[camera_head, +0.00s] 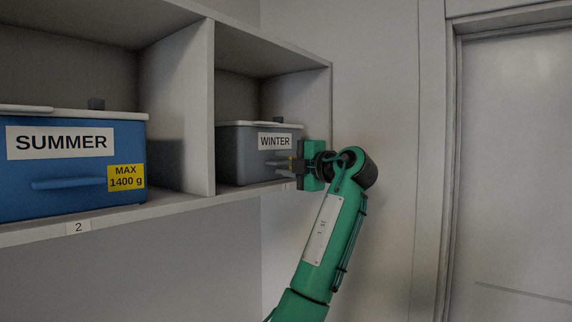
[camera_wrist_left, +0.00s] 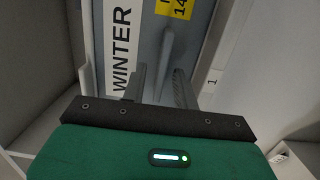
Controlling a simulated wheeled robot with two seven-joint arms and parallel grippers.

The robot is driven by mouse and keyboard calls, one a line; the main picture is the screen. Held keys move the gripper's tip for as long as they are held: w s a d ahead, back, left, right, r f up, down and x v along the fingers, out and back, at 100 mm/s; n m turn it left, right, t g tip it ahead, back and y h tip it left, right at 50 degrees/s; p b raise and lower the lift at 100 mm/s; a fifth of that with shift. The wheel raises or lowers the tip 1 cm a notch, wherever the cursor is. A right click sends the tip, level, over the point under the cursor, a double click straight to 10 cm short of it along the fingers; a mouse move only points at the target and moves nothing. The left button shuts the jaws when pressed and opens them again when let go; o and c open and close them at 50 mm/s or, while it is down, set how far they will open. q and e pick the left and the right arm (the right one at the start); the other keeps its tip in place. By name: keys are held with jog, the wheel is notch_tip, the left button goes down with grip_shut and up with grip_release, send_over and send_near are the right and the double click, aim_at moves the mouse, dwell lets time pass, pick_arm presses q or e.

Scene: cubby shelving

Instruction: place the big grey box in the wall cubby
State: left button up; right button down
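The big grey box (camera_head: 250,152), with a light lid and a WINTER label, sits upright in the right-hand wall cubby (camera_head: 240,98), its front near the shelf's front edge. My left gripper (camera_head: 284,164) is at the right part of the box's front, by its handle. In the left wrist view the grey box (camera_wrist_left: 146,45) fills the space ahead, with its handle (camera_wrist_left: 167,45) just beyond and between the fingers. The two fingers (camera_wrist_left: 161,84) stand apart, so the gripper is open. Whether a finger touches the handle is unclear. My right gripper is not in view.
A blue SUMMER box (camera_head: 70,175) with a yellow weight label stands in the left cubby. A divider (camera_head: 203,110) separates the cubbies. The shelf's side panel (camera_head: 331,105) is close to my left gripper. A door (camera_head: 515,170) is at the right.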

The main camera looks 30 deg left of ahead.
pick_arm(q)
jog(key=shift+r, duration=0.1)
jog(key=shift+d, duration=0.35)
jog(key=s+d+b, duration=0.2)
jog(key=d+b, duration=0.3)
jog(key=d, duration=0.6)
